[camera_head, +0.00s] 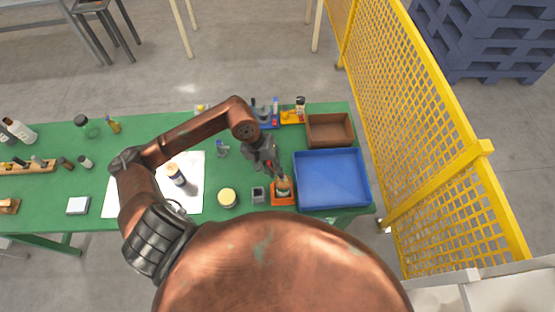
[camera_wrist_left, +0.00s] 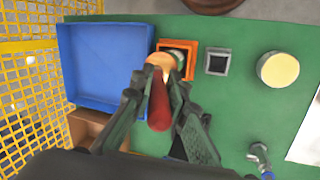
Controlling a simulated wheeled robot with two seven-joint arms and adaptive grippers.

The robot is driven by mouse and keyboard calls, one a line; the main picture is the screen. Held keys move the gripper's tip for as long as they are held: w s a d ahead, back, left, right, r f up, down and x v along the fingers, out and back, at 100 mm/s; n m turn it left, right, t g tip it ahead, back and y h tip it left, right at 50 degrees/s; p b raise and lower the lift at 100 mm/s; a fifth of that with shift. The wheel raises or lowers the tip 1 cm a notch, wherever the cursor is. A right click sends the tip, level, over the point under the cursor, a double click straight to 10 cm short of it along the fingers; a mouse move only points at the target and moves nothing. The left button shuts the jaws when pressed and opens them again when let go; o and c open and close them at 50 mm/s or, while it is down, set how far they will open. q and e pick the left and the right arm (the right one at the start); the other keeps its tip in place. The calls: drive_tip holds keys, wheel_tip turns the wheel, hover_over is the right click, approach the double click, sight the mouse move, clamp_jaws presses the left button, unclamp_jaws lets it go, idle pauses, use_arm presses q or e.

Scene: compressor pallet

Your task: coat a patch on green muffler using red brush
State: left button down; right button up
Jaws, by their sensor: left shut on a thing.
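My left gripper (camera_head: 272,167) is shut on the red brush (camera_wrist_left: 160,108). The brush's red handle lies between the fingers in the left wrist view, and its pale tan head points at an orange square holder (camera_wrist_left: 190,61). In the head view the gripper is just above this holder (camera_head: 283,200). Inside the holder is a partly hidden piece, greenish and whitish (camera_wrist_left: 181,56), which may be the green muffler. The brush head overlaps the holder's edge in the wrist view; I cannot tell whether it touches the piece. My right gripper is not in view.
A blue tray (camera_head: 332,152) stands right of the holder, with a brown box (camera_head: 330,116) behind it. A small grey square container (camera_head: 258,195) and a yellow-topped round tin (camera_head: 227,197) are to the left. A yellow mesh fence (camera_head: 425,105) stands beyond the table's right end.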

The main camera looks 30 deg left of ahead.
use_arm(q)
drive_tip(key=shift+w+d+f, duration=0.1)
drive_tip(key=shift+w+d, duration=0.05)
drive_tip(key=shift+d, duration=0.05)
drive_tip(key=r, duration=0.1)
drive_tip(key=d+r, duration=0.1)
drive_tip(key=shift+w+d+r, duration=0.1)
drive_tip(key=shift+w+r, duration=0.25)
drive_tip(key=shift+w, duration=0.05)
wheel_tip(320, 180, up, 2)
drive_tip(key=shift+s+r+p, duration=0.1)
drive_tip(key=shift+r+p, duration=0.05)
drive_tip(key=shift+p, duration=0.35)
wheel_tip(320, 180, up, 3)
drive_tip(key=shift+r+p, duration=0.15)
drive_tip(key=shift+p, duration=0.15)
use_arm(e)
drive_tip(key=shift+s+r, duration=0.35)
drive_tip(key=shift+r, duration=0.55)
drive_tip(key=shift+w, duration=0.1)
